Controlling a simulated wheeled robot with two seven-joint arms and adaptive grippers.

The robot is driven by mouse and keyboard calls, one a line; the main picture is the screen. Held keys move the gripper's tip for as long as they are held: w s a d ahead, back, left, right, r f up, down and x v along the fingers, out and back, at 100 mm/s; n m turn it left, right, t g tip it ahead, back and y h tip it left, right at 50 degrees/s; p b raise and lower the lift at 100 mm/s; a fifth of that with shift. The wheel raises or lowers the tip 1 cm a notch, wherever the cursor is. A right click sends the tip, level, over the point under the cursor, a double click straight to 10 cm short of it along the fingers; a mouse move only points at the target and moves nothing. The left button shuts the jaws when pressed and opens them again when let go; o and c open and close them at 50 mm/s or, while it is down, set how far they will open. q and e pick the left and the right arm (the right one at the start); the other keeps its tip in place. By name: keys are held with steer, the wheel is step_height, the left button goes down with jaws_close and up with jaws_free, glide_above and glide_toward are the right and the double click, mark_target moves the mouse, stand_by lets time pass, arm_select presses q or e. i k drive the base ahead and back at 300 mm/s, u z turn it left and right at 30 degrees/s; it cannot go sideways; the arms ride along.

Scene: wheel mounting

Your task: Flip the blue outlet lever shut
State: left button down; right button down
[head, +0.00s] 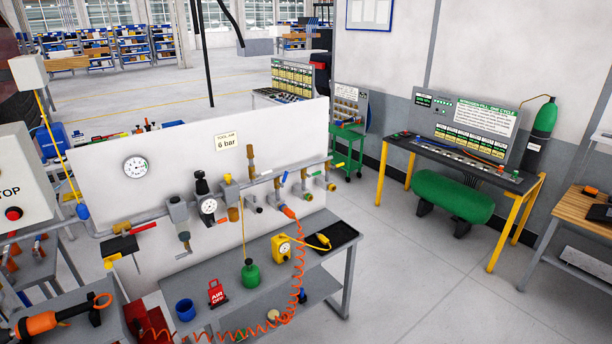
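A grey air pipe (150,215) runs along the white panel (105,182) to a row of outlets at its right end. An orange coiled hose (300,262) hangs from one outlet. Neither of my grippers is in view, and nothing touches the levers.
A grey bench (215,275) below the pipe holds a blue cup (185,309), a red "AIR OFF" tag (217,293), a green bottle (251,273), a yellow gauge (283,247) and a black tray (330,236). The floor (400,260) to the right is clear.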

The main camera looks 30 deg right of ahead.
mark_target(286, 173)
steer(key=z, duration=0.6)
steer(key=i, duration=1.8)
steer(key=u, duration=0.7)
